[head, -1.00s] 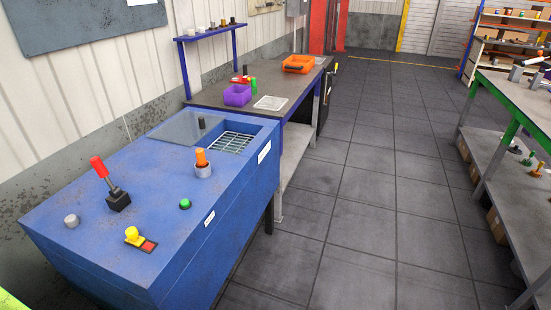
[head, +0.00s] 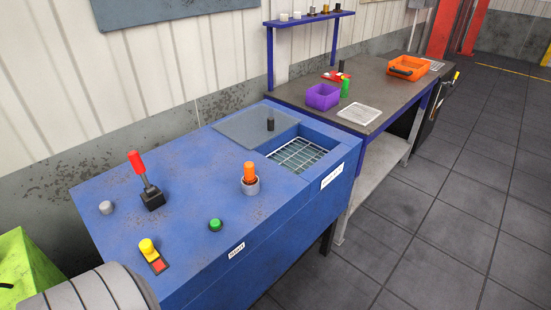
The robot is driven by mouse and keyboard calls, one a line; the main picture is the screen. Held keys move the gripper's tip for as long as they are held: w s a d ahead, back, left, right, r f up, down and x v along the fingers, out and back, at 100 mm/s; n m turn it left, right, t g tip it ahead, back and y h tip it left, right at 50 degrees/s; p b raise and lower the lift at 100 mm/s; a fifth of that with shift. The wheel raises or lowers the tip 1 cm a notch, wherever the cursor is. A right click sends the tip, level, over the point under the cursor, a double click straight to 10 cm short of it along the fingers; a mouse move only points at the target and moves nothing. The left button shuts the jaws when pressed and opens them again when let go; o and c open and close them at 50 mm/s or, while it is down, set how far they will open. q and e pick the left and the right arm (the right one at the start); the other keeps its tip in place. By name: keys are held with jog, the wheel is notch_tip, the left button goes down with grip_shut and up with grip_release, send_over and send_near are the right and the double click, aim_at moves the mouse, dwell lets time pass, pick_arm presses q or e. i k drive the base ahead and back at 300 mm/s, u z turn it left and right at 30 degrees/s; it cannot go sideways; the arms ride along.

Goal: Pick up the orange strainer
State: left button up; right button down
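An orange upright cylinder (head: 249,172) sits in a short grey round cup (head: 250,186) on top of the blue machine (head: 190,195). It is the orange piece nearest to me. An orange bin (head: 408,67) with a dark handle stands farther off on the workbench. I cannot tell for sure which of the two is called the strainer. Neither of my grippers is in view.
The machine top also carries a red-handled lever (head: 146,180), a green button (head: 215,225), a yellow knob (head: 147,247) and a gridded basin (head: 298,155). A purple bin (head: 323,96) is on the workbench (head: 385,95). The floor (head: 440,215) at right is clear.

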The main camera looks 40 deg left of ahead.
aim_at(249, 166)
jog(key=i, duration=3.15)
jog(key=u, duration=3.6)
jog(key=i, duration=0.5)
jog(key=z, duration=0.05)
